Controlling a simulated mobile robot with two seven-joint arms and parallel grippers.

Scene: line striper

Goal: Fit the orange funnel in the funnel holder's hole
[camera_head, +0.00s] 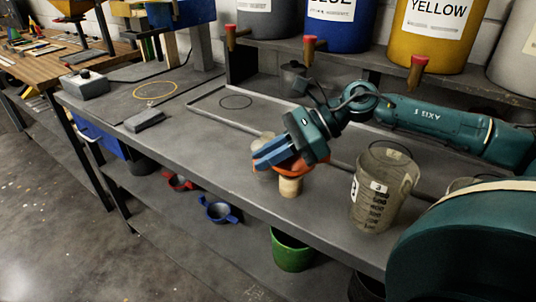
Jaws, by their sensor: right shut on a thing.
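My right gripper (277,152), with blue fingers, is above the front part of the grey bench, left of the measuring bucket. It is shut on the orange funnel (292,170), whose rim shows below and beside the fingers. The gripper hides much of the funnel. A pale tan cylinder (290,187) shows directly under the orange part; I cannot tell whether it is the funnel's spout or a separate thing. I cannot clearly pick out the funnel holder or its hole. My left gripper is not in view.
A translucent measuring bucket (380,195) stands right of the gripper. A pale container (263,143) is partly hidden behind the fingers. Blue (338,25) and yellow (434,30) drums with red-ended taps line the back. The bench (190,135) has free room at left.

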